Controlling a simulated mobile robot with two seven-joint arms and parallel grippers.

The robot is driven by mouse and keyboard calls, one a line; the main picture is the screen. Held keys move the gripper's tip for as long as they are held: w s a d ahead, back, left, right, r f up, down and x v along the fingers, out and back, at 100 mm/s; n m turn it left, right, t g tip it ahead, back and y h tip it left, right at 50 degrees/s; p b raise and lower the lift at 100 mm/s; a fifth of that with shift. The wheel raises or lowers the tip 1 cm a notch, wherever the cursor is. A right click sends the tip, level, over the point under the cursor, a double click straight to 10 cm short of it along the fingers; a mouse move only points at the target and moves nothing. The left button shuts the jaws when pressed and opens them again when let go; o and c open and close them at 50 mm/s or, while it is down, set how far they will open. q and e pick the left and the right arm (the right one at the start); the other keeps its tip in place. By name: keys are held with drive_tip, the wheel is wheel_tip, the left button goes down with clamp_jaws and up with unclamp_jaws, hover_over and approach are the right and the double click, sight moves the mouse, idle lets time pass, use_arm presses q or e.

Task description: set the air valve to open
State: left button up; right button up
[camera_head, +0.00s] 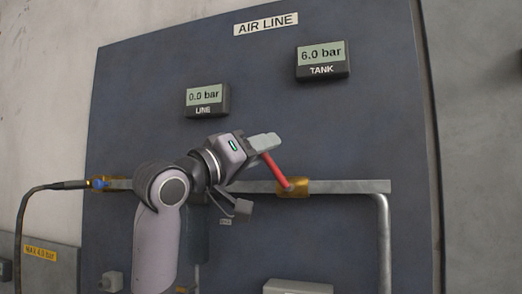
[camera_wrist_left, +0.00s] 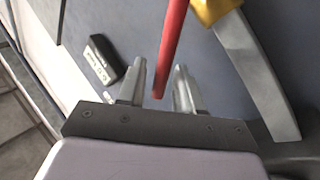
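The air valve (camera_head: 298,187) is a brass body on the grey horizontal pipe, right of centre in the head view. Its red lever (camera_head: 273,168) slants up and left from the valve, at an angle to the pipe. My left gripper (camera_head: 268,142) is at the lever's upper end. In the left wrist view, the red lever (camera_wrist_left: 171,45) reaches down between the two fingers of my left gripper (camera_wrist_left: 159,68), with a gap visible on each side. The fingers are open. The brass valve (camera_wrist_left: 212,8) also shows at the top there. My right gripper is not in view.
The LINE display (camera_head: 206,99) reads 0.0 bar and the TANK display (camera_head: 322,61) reads 6.0 bar. The pipe (camera_head: 350,187) runs right, then bends down. A black hose (camera_head: 40,188) joins at the left. A grey box (camera_head: 298,287) sits below the valve.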

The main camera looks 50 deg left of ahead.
use_arm(q)
drive_tip(key=b+v, duration=0.2)
drive_tip(key=v, duration=0.5)
drive_tip(key=shift+s, duration=0.1)
